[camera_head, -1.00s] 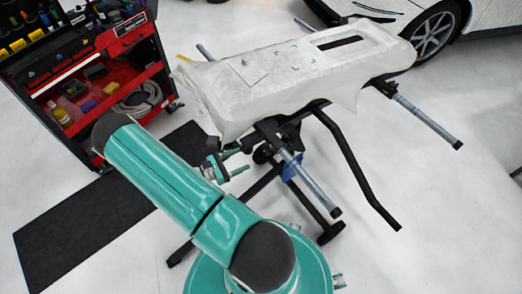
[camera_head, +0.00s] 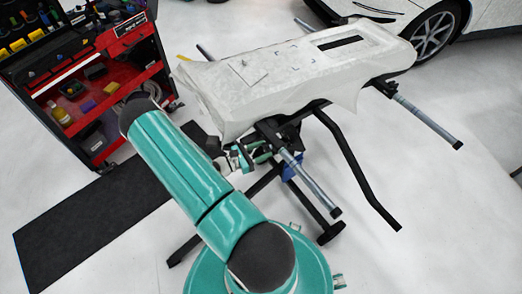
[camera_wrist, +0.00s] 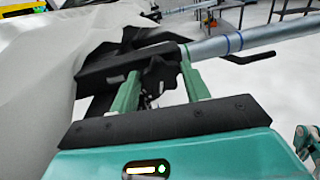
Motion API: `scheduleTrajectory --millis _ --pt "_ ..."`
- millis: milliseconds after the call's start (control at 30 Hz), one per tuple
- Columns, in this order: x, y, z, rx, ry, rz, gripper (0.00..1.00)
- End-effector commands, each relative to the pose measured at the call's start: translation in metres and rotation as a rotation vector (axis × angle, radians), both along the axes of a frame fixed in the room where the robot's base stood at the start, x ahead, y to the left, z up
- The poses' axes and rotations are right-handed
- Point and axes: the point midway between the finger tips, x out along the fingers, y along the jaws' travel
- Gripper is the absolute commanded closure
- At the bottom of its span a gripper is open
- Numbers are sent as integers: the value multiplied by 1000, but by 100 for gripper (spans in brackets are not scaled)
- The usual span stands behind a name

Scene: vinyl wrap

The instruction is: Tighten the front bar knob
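The black lobed bar knob (camera_wrist: 160,74) shows in the wrist view under a black clamp bracket (camera_wrist: 125,68), beside a grey metal bar (camera_wrist: 240,40) with blue rings. My gripper (camera_wrist: 160,72) has its two green fingers apart, one on each side of the knob. The knob lies between or just beyond the fingertips; I cannot tell whether they touch it. In the head view, my gripper (camera_head: 258,152) is at the near end of the stand, left of the front bar (camera_head: 312,187). The knob cannot be made out there.
A white-wrapped panel (camera_head: 290,85) lies on the stand above my gripper, its loose wrap hanging close by. A black bent stand leg (camera_head: 355,170) is to the right. A red tool cart (camera_head: 95,85) stands at the left.

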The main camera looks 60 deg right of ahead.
Motion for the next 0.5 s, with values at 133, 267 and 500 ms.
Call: scheduleTrajectory --millis 133,267,500 --pt "0 0 0 0 0 0 78" --pt "0 0 0 -2 -2 1 78" --pt "1 0 1 -26 -44 2 78"
